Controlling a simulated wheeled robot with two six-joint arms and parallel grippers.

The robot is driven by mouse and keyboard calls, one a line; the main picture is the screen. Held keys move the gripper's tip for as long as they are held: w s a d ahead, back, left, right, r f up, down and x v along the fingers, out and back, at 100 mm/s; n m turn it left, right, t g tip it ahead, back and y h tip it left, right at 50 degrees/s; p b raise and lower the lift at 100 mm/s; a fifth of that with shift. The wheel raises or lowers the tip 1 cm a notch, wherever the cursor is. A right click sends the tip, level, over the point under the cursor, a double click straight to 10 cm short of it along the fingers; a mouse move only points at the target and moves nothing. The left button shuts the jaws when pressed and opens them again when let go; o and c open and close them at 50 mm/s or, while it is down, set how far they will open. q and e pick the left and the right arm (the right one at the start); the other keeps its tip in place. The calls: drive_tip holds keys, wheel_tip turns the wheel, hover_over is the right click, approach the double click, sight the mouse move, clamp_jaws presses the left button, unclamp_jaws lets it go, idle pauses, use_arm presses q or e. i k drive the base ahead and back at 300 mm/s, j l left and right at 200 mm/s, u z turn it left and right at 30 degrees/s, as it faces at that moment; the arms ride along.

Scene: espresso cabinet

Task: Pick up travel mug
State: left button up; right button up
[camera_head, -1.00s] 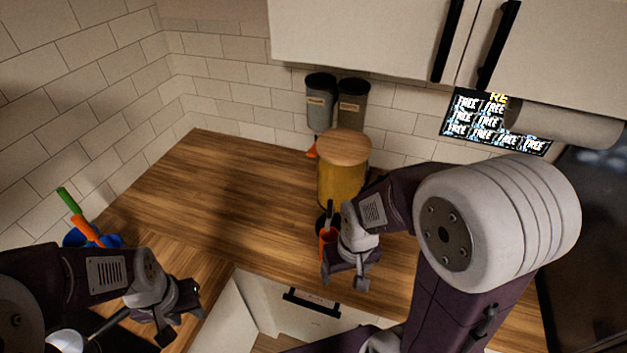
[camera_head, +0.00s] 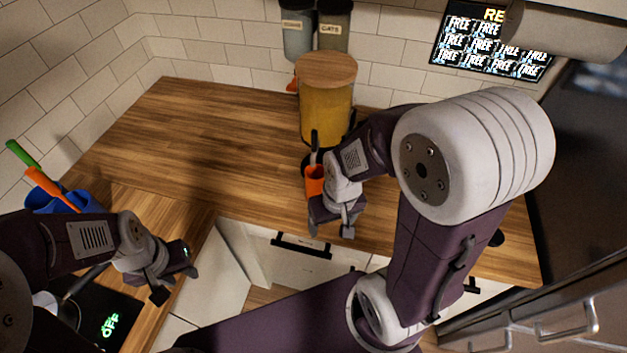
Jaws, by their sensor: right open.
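I cannot make out a clear travel mug. A small orange cup-like object (camera_head: 314,178) with dark parts around it stands on the wooden counter, partly hidden behind my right gripper; I cannot tell if it is the mug. My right gripper (camera_head: 330,230) is open, just in front and to the right of it, with fingers pointing down near the counter's front edge and nothing visible between them. My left gripper (camera_head: 177,284) is at the lower left, beside the dark cooktop, with its fingers apart and empty.
A yellow canister (camera_head: 326,112) with a wooden lid stands behind the orange object. Grey wall containers (camera_head: 298,35) hang behind. A blue holder (camera_head: 84,202) with green- and orange-handled utensils is at left. The left-middle counter (camera_head: 200,135) is clear.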

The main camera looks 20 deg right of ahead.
sight(315, 185)
drive_tip(key=j+z, duration=0.2)
drive_tip(key=z, duration=0.2)
drive_tip(key=j+z, duration=0.2)
drive_tip(key=z, duration=0.2)
drive_tip(key=j+z, duration=0.2)
drive_tip(key=z, duration=0.2)
